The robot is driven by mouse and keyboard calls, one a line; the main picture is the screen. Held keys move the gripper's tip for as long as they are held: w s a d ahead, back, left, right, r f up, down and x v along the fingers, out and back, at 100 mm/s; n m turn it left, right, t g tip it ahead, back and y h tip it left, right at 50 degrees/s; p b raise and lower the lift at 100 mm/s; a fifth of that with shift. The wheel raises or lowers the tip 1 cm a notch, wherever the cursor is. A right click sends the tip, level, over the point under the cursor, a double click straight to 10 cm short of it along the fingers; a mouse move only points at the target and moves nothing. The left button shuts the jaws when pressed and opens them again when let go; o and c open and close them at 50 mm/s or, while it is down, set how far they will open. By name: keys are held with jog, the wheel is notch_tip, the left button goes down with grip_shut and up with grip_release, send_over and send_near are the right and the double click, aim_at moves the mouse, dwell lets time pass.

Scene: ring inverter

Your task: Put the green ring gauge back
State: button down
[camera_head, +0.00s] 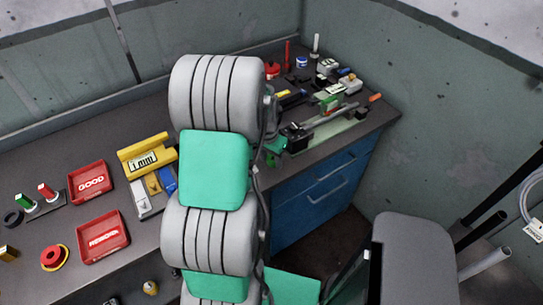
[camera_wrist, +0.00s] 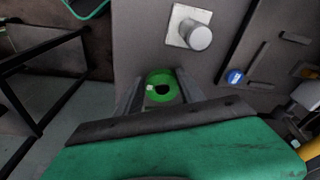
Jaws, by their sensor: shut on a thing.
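In the wrist view my gripper (camera_wrist: 160,84) is shut on the green ring gauge (camera_wrist: 155,98), which shows its dark hole between the two fingers. A pale round post on a square white base (camera_wrist: 195,32) stands just beyond the ring in the wrist view, apart from it.
Red GOOD (camera_head: 90,182) and REWORK (camera_head: 103,237) trays lie left on the bench (camera_head: 60,140), near a yellow holder (camera_head: 148,153). A red button (camera_head: 54,257) is in front. Small tools crowd the right end, with a grey chair (camera_head: 425,250) beside. A blue round item (camera_wrist: 235,77) lies right of the ring.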

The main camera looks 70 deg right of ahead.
jog(key=c, duration=1.2)
grip_release()
jog(key=shift+f, duration=0.2)
jog(key=o, duration=0.5)
jog(key=shift+r, duration=0.15)
